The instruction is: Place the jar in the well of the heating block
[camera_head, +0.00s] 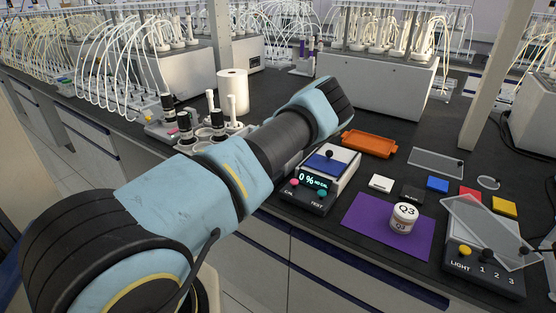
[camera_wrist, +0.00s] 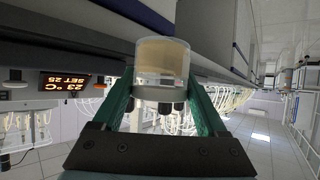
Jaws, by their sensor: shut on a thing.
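In the wrist view my gripper (camera_wrist: 162,84) has its two green fingers closed on a clear jar (camera_wrist: 163,60) with a tan filling. The jar sits between the fingertips, with its far part beyond them. An instrument with an orange display (camera_wrist: 65,80) reading 23 °C and SET 25 shows at the left of that view, apart from the jar. It may be the heating block; its well cannot be made out. In the head view my arm reaches away over the bench, and the gripper and held jar are hidden.
A jar marked Q3 (camera_head: 404,217) stands on a purple mat (camera_head: 370,232). Near it are a scale reading 0 % (camera_head: 312,182), an orange tray (camera_head: 369,143), small coloured tiles and a LIGHT switch box (camera_head: 482,268). A white paper roll (camera_head: 233,90) stands left of my arm.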

